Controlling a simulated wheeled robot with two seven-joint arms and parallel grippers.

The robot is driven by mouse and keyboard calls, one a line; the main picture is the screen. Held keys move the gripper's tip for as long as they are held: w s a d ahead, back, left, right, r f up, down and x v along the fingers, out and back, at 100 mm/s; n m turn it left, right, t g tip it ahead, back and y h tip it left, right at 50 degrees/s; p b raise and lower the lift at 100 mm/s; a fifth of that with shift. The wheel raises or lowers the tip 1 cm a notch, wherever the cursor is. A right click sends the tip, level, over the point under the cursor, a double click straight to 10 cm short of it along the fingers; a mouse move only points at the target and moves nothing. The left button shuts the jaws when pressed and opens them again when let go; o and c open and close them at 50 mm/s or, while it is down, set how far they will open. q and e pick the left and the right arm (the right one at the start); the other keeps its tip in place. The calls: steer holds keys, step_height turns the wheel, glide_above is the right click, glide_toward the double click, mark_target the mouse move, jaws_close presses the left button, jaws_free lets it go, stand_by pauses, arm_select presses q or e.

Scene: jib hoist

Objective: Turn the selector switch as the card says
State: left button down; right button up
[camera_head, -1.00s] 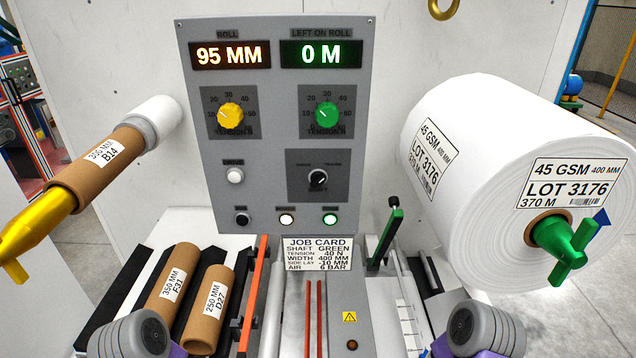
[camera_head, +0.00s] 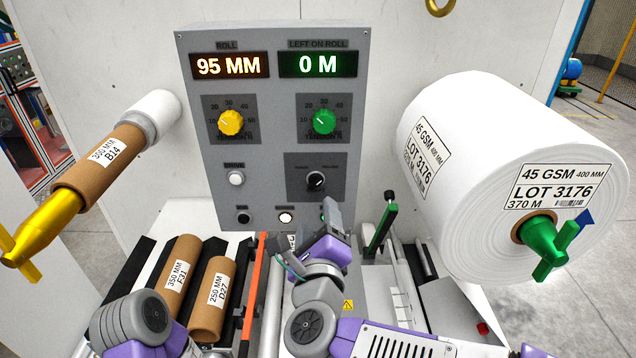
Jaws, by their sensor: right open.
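The selector switch (camera_head: 316,180) is a black knob with a white mark, on a dark square plate at the lower right of the grey control panel (camera_head: 283,75). The small words above it are too small to read. My right gripper (camera_head: 328,212) is open and empty, just below and slightly right of the switch, in front of the panel's lower edge. It looks apart from the switch. My right gripper and arm now hide nearly all of the job card and the green-lit button. My left arm shows at the lower left; its gripper is out of the picture.
A yellow knob (camera_head: 230,123) and a green knob (camera_head: 323,122) sit above the switch. A white button (camera_head: 236,178) is to its left. A green-handled lever (camera_head: 383,225) stands right of my right gripper. A large paper roll (camera_head: 460,130) is at the right.

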mark_target(318, 187)
steer(key=shift+m, duration=0.5)
steer(key=w, duration=0.2)
steer(key=w+r, duration=0.1)
steer(key=w, duration=0.1)
steer(key=w+p, duration=0.1)
steer(key=w, duration=0.1)
steer(key=shift+w+d+r, duration=0.15)
steer(key=shift+w+r, duration=0.1)
steer(key=shift+w, duration=0.05)
steer(key=shift+c, duration=0.4)
steer(key=c, duration=1)
